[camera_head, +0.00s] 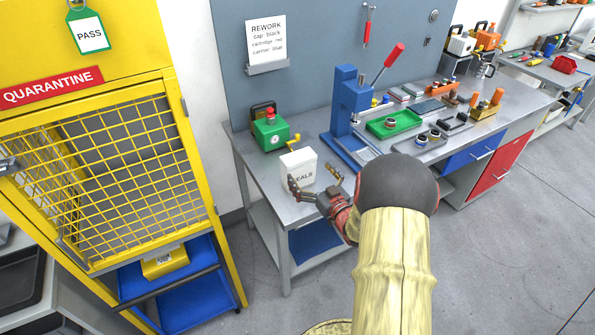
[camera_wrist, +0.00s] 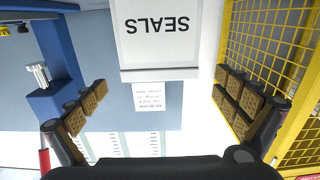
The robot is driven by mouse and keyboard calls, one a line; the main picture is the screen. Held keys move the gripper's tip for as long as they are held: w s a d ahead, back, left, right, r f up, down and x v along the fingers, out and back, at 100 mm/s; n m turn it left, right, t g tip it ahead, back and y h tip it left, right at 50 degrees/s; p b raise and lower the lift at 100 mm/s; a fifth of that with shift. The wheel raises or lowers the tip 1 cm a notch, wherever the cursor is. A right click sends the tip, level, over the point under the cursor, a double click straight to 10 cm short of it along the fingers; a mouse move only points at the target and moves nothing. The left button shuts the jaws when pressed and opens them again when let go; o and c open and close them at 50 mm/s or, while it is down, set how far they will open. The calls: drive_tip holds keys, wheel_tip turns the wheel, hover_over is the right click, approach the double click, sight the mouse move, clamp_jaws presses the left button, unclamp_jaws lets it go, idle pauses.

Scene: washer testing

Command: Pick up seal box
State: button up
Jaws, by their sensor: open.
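The seal box is a white box (camera_head: 297,163) with dark "SEALS" lettering, standing on the left part of the grey bench near its front edge. In the wrist view the box (camera_wrist: 157,50) appears upside down at the top centre. My gripper (camera_head: 315,181) is in front of the box in the head view and hides part of its lower front. In the wrist view my gripper (camera_wrist: 160,98) is open, with its padded fingers spread wide to the left and right. The box lies ahead, between the lines of the fingers, and nothing is held.
A green device (camera_head: 271,132) with a red top stands behind the box. A blue press (camera_head: 346,108) with a red-handled lever stands to the right, beside a green tray (camera_head: 394,123). Small brass parts (camera_head: 334,172) lie just right of the box. A yellow quarantine cage (camera_head: 110,170) stands left.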

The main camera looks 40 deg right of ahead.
sight(298, 159)
drive_tip(key=b+x, duration=0.2)
drive_tip(key=x, duration=0.5)
drive_tip(key=shift+w+f, duration=0.1)
drive_tip(key=shift+w, duration=0.2)
drive_tip(key=shift+d, duration=0.1)
drive_tip(key=c, duration=0.3)
drive_tip(key=c, duration=1.4)
